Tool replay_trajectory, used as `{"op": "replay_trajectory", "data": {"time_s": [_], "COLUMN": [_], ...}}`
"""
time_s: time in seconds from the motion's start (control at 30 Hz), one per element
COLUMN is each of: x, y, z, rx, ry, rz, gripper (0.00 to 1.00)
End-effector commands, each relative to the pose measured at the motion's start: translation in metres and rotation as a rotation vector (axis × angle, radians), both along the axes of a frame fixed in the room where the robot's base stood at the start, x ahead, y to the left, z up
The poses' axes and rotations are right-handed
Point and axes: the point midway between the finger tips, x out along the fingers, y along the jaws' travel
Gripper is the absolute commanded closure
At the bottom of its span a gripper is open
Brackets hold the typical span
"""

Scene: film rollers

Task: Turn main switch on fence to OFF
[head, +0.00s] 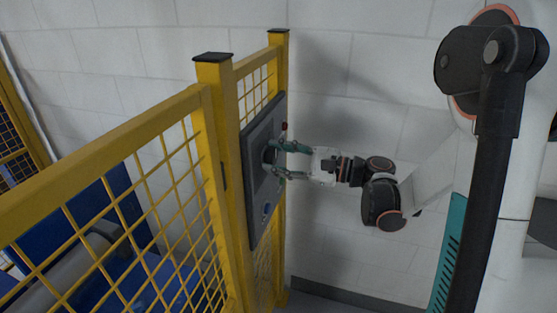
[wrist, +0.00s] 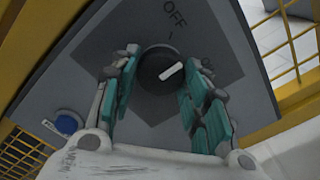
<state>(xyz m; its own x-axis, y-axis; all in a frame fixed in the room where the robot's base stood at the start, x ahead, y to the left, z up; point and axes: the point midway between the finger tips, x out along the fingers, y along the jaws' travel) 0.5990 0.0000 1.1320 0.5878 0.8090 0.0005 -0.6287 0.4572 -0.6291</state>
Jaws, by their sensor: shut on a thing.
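The main switch is a round black knob (wrist: 152,62) with a white pointer bar, on a dark grey panel (head: 254,205) fixed to the yellow fence. The word OFF (wrist: 174,14) is printed above the knob in the wrist view. The bar slants toward the right, toward a second label partly hidden by my right finger, and does not line up with OFF. My gripper (head: 276,159) reaches the panel from the right in the head view.
A blue knob (wrist: 67,124) with a white mark sits lower on the panel, beside my left finger. A small red part (head: 285,126) shows at the panel's edge. Yellow mesh fence (head: 180,205) runs left, with blue machinery (head: 85,225) behind it. A white block wall (head: 350,50) stands behind.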

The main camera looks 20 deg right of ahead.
Motion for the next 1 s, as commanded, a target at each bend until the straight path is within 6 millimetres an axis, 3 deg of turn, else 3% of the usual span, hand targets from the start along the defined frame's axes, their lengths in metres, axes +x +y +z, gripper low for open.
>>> {"op": "replay_trajectory", "data": {"time_s": [0.5, 1.0], "x": [0.0005, 0.0007], "y": [-0.0004, -0.0004], "z": [0.0008, 0.0013], "rx": [-0.259, -0.361], "ry": [-0.355, -0.496], "rz": [0.001, 0.000], "gripper": [0.82, 0.82]}}
